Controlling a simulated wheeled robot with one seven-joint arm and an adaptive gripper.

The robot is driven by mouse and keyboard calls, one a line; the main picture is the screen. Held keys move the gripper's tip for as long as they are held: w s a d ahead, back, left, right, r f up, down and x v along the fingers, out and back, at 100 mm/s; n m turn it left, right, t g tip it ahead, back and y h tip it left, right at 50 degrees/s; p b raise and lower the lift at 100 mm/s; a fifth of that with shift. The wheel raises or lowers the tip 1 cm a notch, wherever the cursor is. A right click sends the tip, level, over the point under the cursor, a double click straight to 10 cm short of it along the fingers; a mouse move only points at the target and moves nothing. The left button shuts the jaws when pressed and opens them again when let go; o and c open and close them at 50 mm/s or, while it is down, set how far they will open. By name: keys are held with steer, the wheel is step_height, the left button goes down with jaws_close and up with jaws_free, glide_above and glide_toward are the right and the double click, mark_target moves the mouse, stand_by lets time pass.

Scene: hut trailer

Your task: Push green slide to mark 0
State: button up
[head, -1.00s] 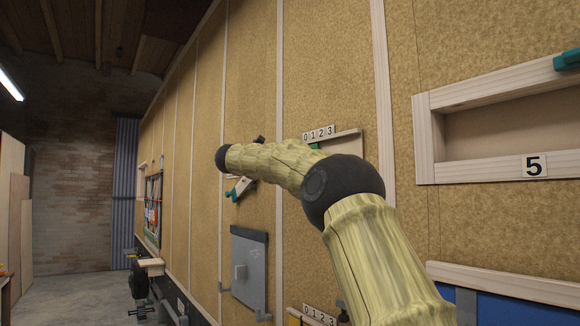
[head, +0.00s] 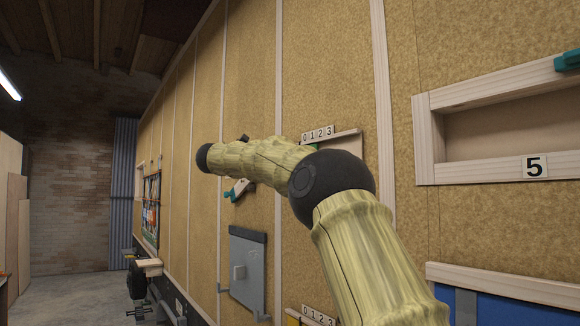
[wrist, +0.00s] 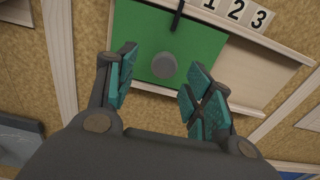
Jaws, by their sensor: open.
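The green slide (wrist: 140,40) with its round grey knob (wrist: 163,66) fills the left part of its wooden frame in the wrist view. A black bar (wrist: 177,16) stands at its top edge, left of the number 1; mark 0 is out of that view. Contact cannot be told. The arm hides the gripper in the head view.
A grey door panel (head: 247,270) is below, with another number strip (head: 318,315) to its right. A teal fitting (head: 238,188) is on the wall under my arm. Free floor (head: 75,295) lies at far left.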

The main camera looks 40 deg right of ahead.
steer(key=a, duration=0.7)
stand_by(0.4)
